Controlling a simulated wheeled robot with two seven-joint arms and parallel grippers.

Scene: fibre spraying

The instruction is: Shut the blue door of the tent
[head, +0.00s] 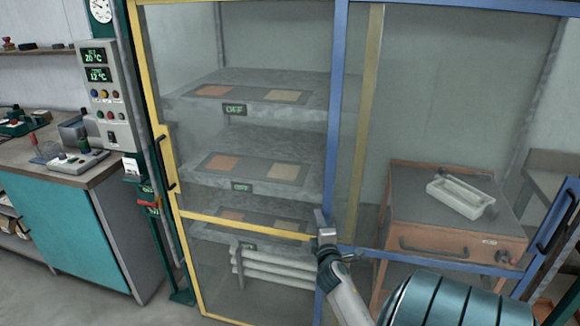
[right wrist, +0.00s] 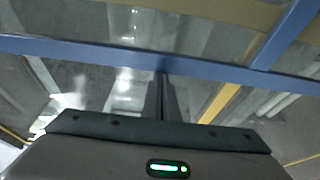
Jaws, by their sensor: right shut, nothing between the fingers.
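The blue door (head: 340,120) of the tent is a large clear pane in a blue frame. Its left upright stands near the middle of the head view, and its blue edge with a black handle (head: 557,222) is at the far right. It overlaps the edge of the yellow-framed door (head: 155,100). My right gripper (head: 323,222) is shut and empty at the lower part of the blue left upright. In the right wrist view its fingers (right wrist: 160,90) reach up to a blue frame bar (right wrist: 120,52); I cannot tell whether they touch it. My left gripper is not in view.
Behind the yellow-framed pane are stacked shelves (head: 245,145) with coloured panels. An orange cart (head: 435,240) carrying a white tray (head: 462,197) shows through the blue door's pane. A control box (head: 106,100) and a teal workbench (head: 75,225) stand at left.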

